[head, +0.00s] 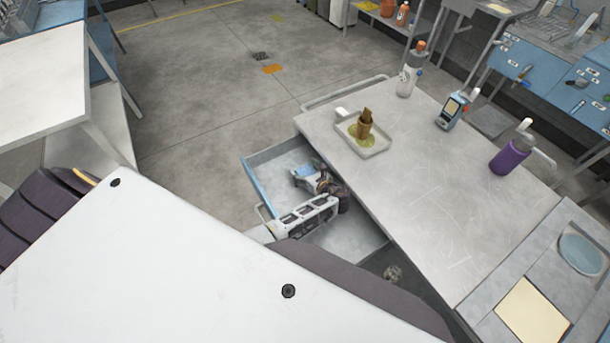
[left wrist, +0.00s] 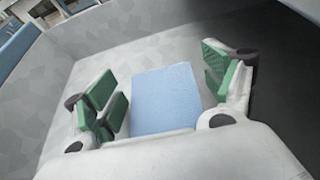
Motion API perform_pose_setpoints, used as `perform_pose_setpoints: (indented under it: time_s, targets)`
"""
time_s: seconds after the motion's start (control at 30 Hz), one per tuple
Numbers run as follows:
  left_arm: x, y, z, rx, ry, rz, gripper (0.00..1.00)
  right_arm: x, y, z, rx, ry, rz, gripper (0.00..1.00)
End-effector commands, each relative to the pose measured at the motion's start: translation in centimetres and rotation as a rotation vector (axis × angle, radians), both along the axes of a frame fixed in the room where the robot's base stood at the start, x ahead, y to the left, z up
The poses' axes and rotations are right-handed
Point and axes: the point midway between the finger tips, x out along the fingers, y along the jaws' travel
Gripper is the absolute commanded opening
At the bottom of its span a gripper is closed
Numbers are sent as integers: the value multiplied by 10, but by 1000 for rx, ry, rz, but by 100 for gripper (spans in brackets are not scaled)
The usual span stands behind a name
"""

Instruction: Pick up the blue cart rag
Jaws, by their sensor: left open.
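The blue cart rag (left wrist: 165,98) lies flat as a light blue rectangle on the floor of the open drawer (left wrist: 140,50), between my finger pads in the left wrist view. Its near edge is hidden by my gripper body. In the head view a small part of the rag (head: 302,171) shows beside the fingers. My left gripper (left wrist: 158,82) is open, with green pads on either side of the rag and apart from it. In the head view my left gripper (head: 318,181) reaches down into the drawer (head: 352,241). My right gripper is not in view.
The drawer sits under a grey cart top (head: 440,190). The top carries a tray (head: 372,150) with a brown item, a white bottle (head: 405,82), a handheld device (head: 450,111) and a purple bottle (head: 509,158). Drawer walls stand close around my gripper. The floor beyond is mostly clear.

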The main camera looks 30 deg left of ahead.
Motion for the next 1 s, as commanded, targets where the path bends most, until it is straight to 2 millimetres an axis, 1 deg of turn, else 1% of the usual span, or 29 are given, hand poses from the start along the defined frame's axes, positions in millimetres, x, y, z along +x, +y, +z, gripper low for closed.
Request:
perform_pose_setpoints:
  time_s: [0.5, 0.67, 0.87, 1.0]
  targets:
    - [0, -1, 0, 0, 0, 0, 84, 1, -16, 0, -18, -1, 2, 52]
    - [0, -1, 0, 0, 0, 0, 63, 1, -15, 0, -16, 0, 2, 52]
    - [0, -1, 0, 0, 0, 0, 38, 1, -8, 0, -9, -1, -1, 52]
    - [-1, -1, 0, 0, 1, 0, 35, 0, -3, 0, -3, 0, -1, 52]
